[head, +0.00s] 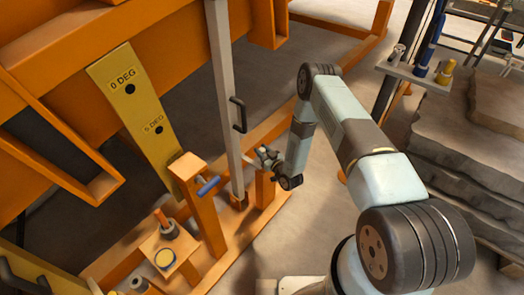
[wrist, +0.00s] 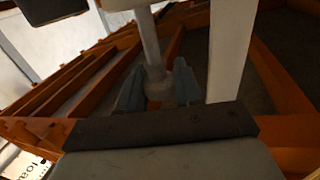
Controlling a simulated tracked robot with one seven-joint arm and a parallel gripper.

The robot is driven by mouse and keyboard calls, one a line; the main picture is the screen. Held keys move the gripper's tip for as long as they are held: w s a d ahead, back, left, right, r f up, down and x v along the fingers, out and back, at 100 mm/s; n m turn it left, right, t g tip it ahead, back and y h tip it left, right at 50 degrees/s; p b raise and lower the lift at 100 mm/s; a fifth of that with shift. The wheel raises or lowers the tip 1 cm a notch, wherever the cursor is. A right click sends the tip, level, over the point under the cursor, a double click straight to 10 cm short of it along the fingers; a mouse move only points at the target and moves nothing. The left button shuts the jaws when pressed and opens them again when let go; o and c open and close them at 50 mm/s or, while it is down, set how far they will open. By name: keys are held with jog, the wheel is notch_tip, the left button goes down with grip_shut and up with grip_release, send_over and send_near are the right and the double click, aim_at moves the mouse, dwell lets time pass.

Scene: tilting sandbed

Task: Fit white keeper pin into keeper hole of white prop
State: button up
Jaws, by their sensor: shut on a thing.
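The white prop (head: 226,100) is a tall pale post with a black handle on its side. It stands with its foot in an orange socket on the base frame. In the wrist view the prop (wrist: 226,55) rises just right of the fingers. My gripper (head: 267,156) is right of the prop's lower part in the head view. In the wrist view my gripper (wrist: 158,88) is shut on the pale keeper pin (wrist: 151,55), which points away from the palm and is apart from the prop in the picture. I cannot make out the keeper hole.
A yellow plate (head: 137,105) marked 0 DEG and 5 DEG hangs left of the prop. A blue-handled pin (head: 208,186) sits at an orange post. A short orange post (head: 265,187) stands just below my gripper. Stacked slabs (head: 455,130) are at the right.

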jog(key=shift+f, duration=1.9)
jog(key=o, duration=1.1)
jog(key=shift+o, duration=0.2)
jog(key=v, duration=1.3)
jog(key=shift+s+d, duration=0.25)
jog(key=shift+s, duration=0.05)
